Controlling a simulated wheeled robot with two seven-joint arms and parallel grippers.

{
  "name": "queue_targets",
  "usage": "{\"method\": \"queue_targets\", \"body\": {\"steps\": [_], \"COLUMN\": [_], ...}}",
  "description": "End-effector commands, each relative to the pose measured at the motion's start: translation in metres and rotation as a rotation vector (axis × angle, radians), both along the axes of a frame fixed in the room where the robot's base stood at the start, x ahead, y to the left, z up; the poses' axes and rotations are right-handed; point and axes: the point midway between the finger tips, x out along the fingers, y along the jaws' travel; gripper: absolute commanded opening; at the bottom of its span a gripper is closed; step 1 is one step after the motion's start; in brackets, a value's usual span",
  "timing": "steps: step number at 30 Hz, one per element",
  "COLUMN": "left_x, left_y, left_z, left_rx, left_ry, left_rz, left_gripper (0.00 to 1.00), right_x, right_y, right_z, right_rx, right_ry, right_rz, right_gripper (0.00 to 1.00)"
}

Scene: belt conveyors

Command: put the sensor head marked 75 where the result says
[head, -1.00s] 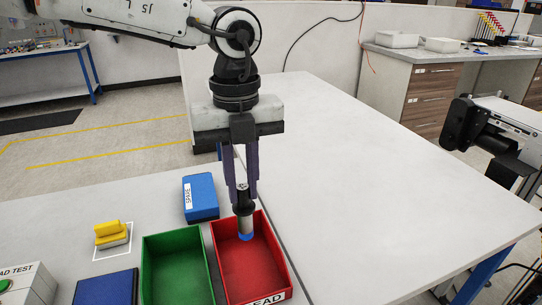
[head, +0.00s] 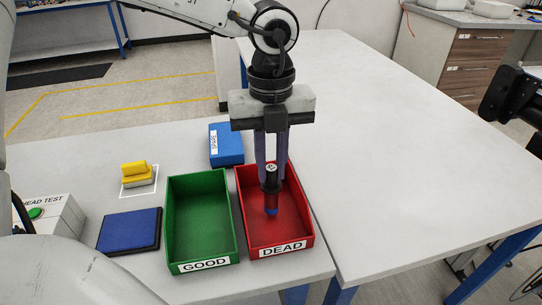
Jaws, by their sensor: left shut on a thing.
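My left gripper (head: 271,165) is shut on a sensor head (head: 271,190), a dark upright cylinder with a pale marked top and a blue lower end. Its number is too small to read. The gripper holds it over the inside of the red DEAD bin (head: 281,247), and its blue end appears within the bin's walls. I cannot tell whether it touches the floor. The green GOOD bin (head: 204,266) stands empty just left of it. The head test box (head: 50,215) with a green button is at the left. My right gripper (head: 510,95) is partly in view at the right edge.
A blue pad (head: 130,231) lies left of the green bin. A yellow-topped block (head: 137,173) sits in a white outlined square. A blue labelled box (head: 226,145) stands behind the bins. The large white table (head: 410,150) at right is clear.

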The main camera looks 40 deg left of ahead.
Motion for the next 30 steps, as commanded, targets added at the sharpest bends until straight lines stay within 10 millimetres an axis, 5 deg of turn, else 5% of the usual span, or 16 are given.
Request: {"method": "queue_targets", "body": {"steps": [13, 14, 18, 30], "left_x": [0.000, 0.000, 0.000, 0.001], "left_y": [0.000, 0.000, 0.000, 0.000], "left_z": [-0.007, -0.007, -0.007, 0.004], "left_rx": [0.000, 0.000, 0.000, 0.000], "left_ry": [-0.001, -0.001, -0.001, -0.004], "left_rz": [0.000, 0.000, 0.000, 0.001], "left_gripper": [0.00, 0.19, 0.39, 0.39], "right_x": [0.003, 0.003, 0.003, 0.003], "right_y": [0.000, 0.000, 0.000, 0.000], "right_z": [-0.001, -0.001, -0.001, -0.002], "right_rx": [0.001, 0.001, 0.001, 0.000], "right_ry": [-0.006, -0.006, -0.006, -0.006], "right_rz": [0.000, 0.000, 0.000, 0.000], "right_gripper": [0.00, 0.00, 0.00, 0.00]}}
